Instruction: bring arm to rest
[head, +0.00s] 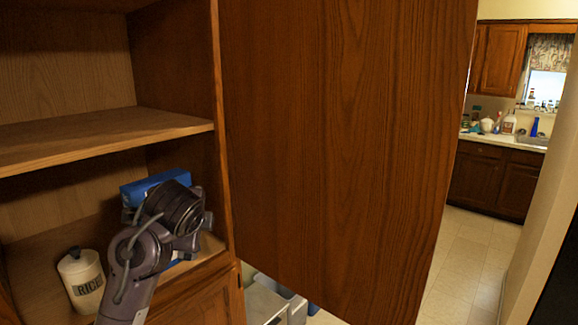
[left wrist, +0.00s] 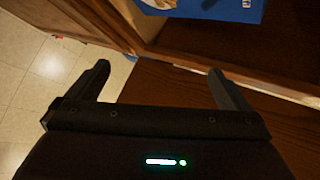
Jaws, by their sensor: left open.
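My left arm comes up from the bottom in the head view, and its wrist (head: 172,212) is in front of the lower cupboard shelf. The arm hides its own fingers there. In the left wrist view my left gripper (left wrist: 160,82) has its two fingers wide apart with nothing between them. A blue box (left wrist: 235,8) lies beyond the fingers at the top of that view, apart from them. The blue box (head: 150,186) also shows in the head view behind my wrist, partly hidden. My right gripper is in neither view.
A white jar marked RICE (head: 82,280) stands on the lower shelf, left of my arm. An upper shelf (head: 100,137) is above. A large open wooden door (head: 335,140) stands right of the cupboard. Grey bins (head: 275,298) are below it. Tiled floor (head: 470,250) is clear at the right.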

